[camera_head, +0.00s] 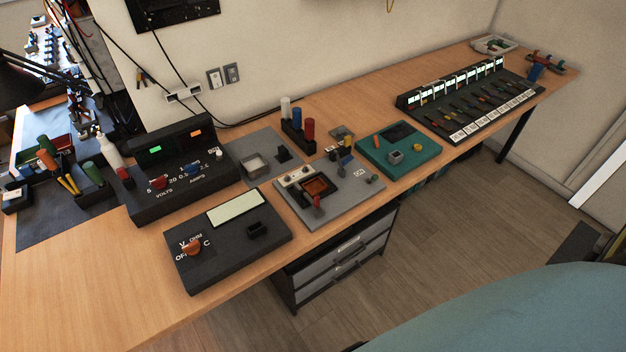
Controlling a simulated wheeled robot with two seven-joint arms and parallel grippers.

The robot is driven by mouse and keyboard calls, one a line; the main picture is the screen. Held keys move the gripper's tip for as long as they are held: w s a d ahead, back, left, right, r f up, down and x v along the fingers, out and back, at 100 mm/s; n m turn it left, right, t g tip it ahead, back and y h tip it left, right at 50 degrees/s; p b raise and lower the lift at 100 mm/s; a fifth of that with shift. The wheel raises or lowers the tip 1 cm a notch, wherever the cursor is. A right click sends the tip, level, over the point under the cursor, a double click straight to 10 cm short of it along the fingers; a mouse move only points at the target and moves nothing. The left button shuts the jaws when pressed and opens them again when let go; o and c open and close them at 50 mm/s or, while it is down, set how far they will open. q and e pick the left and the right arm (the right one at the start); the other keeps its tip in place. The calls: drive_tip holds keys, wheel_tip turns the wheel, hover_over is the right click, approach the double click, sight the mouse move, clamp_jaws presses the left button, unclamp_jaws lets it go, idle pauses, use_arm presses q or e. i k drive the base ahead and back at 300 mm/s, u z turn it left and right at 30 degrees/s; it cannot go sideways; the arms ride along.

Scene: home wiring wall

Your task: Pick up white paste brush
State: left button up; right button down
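A white upright cylinder (286,108) stands in a small dark rack (298,140) near the back of the wooden bench, against the wall. It looks like the handle of the white paste brush; its lower end is hidden in the rack. A blue cylinder (297,118) and a red cylinder (309,130) stand beside it in the same rack, the red one nearest. Neither of my grippers shows in the head view.
A black volts/amps unit (178,205), a dark meter (190,273), a grey board (345,207), a teal board (418,162) and a long black panel (480,110) occupy the wooden bench (85,300). A white bottle (108,152) stands left. A large teal surface (510,315), unclear what, fills the lower right.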

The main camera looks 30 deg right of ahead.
sight(286, 107)
drive_tip(key=z, duration=0.45)
drive_tip(key=k, duration=0.5)
drive_tip(key=z, duration=0.8)
drive_tip(key=i, duration=1.15)
drive_tip(key=u, duration=0.95)
